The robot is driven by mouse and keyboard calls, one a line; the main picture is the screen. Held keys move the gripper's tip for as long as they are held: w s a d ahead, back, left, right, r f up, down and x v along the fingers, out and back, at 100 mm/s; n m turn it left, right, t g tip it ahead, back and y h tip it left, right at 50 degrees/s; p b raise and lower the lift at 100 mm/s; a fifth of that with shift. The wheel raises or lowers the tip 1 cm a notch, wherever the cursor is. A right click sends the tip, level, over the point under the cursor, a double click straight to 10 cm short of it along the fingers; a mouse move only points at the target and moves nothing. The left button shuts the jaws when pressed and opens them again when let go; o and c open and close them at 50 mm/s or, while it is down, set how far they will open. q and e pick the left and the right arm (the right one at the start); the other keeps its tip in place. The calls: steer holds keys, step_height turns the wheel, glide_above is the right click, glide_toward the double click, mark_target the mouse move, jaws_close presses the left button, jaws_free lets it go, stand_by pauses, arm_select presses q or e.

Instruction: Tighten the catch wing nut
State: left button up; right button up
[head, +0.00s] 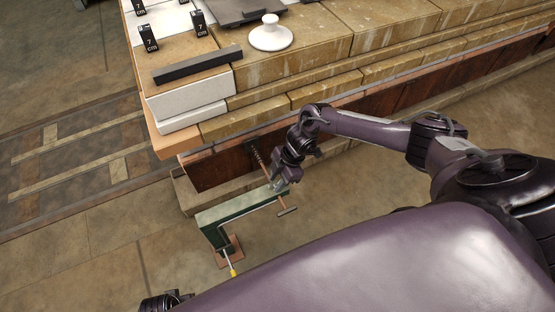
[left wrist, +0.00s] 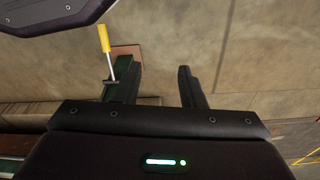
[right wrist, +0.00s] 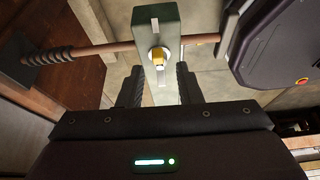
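A green bar (head: 236,207) stands out from the low brick-faced side in the head view. In the right wrist view, a small brass-coloured nut (right wrist: 158,55) sits on the green bar's end face (right wrist: 157,20); it looks like the wing nut, but its wings are hard to make out. My right gripper (right wrist: 159,80) is open, its fingers apart just short of the nut. In the head view the right gripper (head: 280,184) hides the nut. My left gripper (left wrist: 162,72) is open and empty. It shows partly at the head view's bottom edge (head: 165,300).
A copper-coloured rod (right wrist: 110,47) with a dark spring crosses behind the green bar. A yellow-handled metal rod (head: 232,268) is at the bar's lower end; its handle also shows in the left wrist view (left wrist: 104,38).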

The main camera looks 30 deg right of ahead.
steer(key=shift+r, duration=0.1)
